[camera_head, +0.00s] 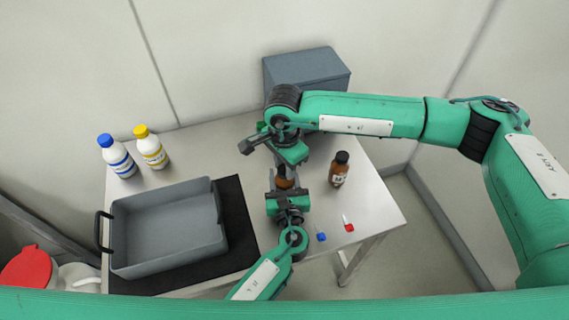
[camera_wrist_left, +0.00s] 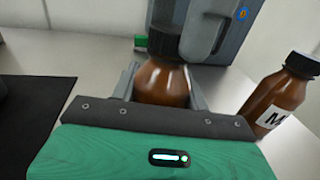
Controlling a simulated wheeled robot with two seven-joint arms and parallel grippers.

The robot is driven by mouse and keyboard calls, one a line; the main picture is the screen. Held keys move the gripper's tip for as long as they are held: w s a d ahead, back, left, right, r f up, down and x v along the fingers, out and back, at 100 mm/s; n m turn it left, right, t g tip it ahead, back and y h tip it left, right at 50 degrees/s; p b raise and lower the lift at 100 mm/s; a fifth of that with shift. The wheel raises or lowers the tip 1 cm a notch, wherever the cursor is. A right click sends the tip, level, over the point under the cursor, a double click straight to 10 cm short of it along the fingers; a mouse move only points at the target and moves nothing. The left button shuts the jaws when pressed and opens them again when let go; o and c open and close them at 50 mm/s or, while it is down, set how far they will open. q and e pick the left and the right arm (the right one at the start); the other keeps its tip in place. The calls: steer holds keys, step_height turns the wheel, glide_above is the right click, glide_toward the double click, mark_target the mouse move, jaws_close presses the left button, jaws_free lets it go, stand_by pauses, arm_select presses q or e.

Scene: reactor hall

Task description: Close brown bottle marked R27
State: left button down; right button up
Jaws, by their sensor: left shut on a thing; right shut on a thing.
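A brown bottle (camera_head: 284,183) stands on the table between my two grippers, mostly hidden in the head view. In the left wrist view the bottle (camera_wrist_left: 162,84) is upright, with a black cap (camera_wrist_left: 164,42) at its neck. My left gripper (camera_head: 287,188) is shut on the bottle's body; its fingers show on both sides in the left wrist view (camera_wrist_left: 163,90). My right gripper (camera_head: 284,167) is above, shut on the cap. I cannot tell how tightly the cap sits. No label shows on this bottle, so R27 cannot be read.
A second brown capped bottle (camera_head: 339,169), its label starting with M, stands just right. Blue-capped (camera_head: 321,236) and red-capped (camera_head: 348,223) small items lie in front. A grey tray (camera_head: 121,226) on a black mat and two white bottles (camera_head: 117,157) (camera_head: 151,148) are left. A grey box (camera_head: 306,69) stands behind.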

steer(key=o, duration=1.2)
step_height(320, 180, up, 12)
arm_select(q)
steer(key=c, duration=0.6)
jaws_free()
steer(key=shift+c, duration=0.2)
